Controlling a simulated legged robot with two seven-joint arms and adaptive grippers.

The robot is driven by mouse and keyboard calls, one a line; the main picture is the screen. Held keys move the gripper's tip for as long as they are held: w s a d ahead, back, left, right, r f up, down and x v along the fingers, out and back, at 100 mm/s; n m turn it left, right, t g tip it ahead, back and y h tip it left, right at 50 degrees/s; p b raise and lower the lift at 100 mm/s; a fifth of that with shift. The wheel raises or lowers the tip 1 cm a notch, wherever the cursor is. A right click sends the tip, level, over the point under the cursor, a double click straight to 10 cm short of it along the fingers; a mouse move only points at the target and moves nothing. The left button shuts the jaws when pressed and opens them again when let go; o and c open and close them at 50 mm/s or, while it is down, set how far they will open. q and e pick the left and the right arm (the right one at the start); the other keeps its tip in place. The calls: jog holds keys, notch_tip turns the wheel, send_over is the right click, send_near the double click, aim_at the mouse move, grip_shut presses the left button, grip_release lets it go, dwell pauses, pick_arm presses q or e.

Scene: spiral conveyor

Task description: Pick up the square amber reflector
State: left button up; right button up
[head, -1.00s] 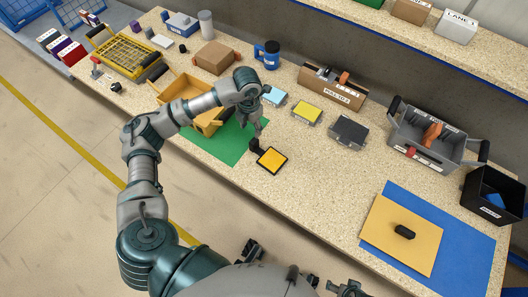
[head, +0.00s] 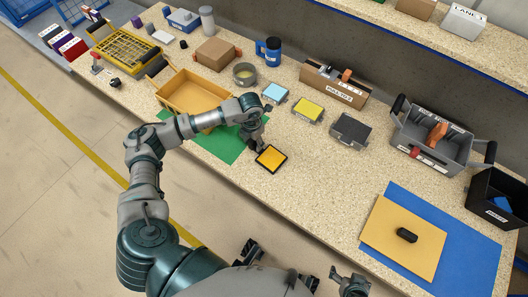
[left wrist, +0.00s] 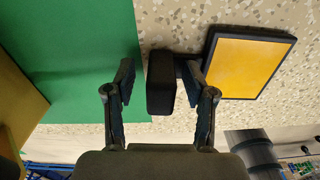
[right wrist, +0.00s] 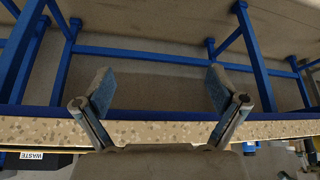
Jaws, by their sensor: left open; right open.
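The square amber reflector (head: 271,158) lies flat on the speckled bench, right of the green mat. It has an amber face and a dark frame, and it also shows in the left wrist view (left wrist: 248,65). A small black block (left wrist: 161,82) sits at its left edge and appears joined to it. My left gripper (head: 257,144) is low over the bench beside the reflector. In the left wrist view its open fingers (left wrist: 158,82) stand on either side of the black block; I cannot tell if they touch it. My right gripper (right wrist: 160,82) is open and empty near the bench edge.
The green mat (head: 228,150) and an amber tray (head: 178,93) lie left of the reflector. A light-blue square (head: 275,92), a yellow square (head: 308,109) and a dark square (head: 351,130) lie behind it. Bench to the reflector's right is clear up to the blue mat (head: 470,245).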

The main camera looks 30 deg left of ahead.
pick_arm(q)
jog(key=shift+d, duration=0.2)
jog(key=c, duration=0.3)
jog(key=shift+r, duration=0.1)
grip_shut()
jog(key=shift+a, duration=0.4)
